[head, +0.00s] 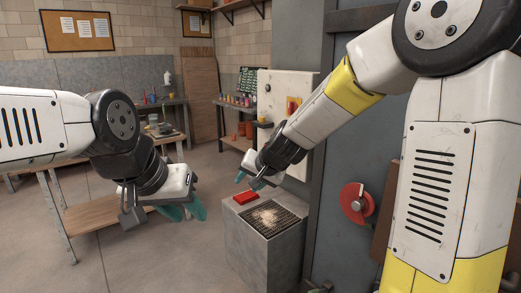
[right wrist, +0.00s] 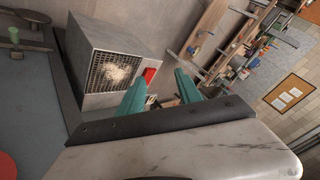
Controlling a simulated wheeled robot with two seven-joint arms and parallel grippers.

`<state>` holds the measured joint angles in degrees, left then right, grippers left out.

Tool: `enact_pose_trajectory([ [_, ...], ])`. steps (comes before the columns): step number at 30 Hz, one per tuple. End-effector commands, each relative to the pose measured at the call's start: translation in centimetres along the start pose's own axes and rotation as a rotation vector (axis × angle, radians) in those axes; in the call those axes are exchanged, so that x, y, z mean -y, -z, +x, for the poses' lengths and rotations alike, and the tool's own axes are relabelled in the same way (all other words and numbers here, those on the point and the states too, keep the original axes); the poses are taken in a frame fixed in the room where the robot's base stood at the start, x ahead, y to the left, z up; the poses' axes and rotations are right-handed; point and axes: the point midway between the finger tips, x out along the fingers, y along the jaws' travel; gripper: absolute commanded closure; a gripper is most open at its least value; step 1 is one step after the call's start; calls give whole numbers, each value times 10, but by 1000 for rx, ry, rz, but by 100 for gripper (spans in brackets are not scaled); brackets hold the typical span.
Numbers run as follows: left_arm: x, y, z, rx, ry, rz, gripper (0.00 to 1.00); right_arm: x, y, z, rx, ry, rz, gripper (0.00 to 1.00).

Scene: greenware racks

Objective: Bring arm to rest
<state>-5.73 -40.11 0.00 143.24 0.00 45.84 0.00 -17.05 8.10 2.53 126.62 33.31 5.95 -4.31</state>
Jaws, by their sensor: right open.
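My right gripper (head: 245,181) is open and empty, held in the air near a grey block-shaped stand (head: 258,252) with a grated top. Its two teal fingers stand apart in the right wrist view (right wrist: 160,88). My left gripper (head: 188,211) hangs in the air at centre left, with its two teal fingers apart and nothing seen between them. Both arms are raised and bent, and neither gripper touches anything.
A red object (head: 245,198) lies on the stand beside the grate (head: 272,218). A workbench (head: 75,215) stands at the left. Open floor lies between.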

Motion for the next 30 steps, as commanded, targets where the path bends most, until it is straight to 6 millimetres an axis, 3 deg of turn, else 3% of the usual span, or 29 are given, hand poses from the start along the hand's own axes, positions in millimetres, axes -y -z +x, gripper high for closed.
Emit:
enact_pose_trajectory([
  [1,0,0,0,0,0,0,64,-3,2,-30,-2,8,-28,59],
  [6,0,0,0,0,0,0,64,-26,-16,-112,29,-8,-135,59],
  [12,0,0,0,0,0,0,64,-71,-55,-194,62,-95,-238,59],
  [15,0,0,0,0,0,0,64,-94,-76,-224,77,-149,-271,59],
  [21,0,0,0,0,0,0,64,-121,-103,-255,95,-223,-300,59],
  [29,0,0,0,0,0,0,64,-126,-107,-259,101,-237,-304,59],
  [30,0,0,0,0,0,0,64,-126,-107,-259,101,-237,-304,64],
])
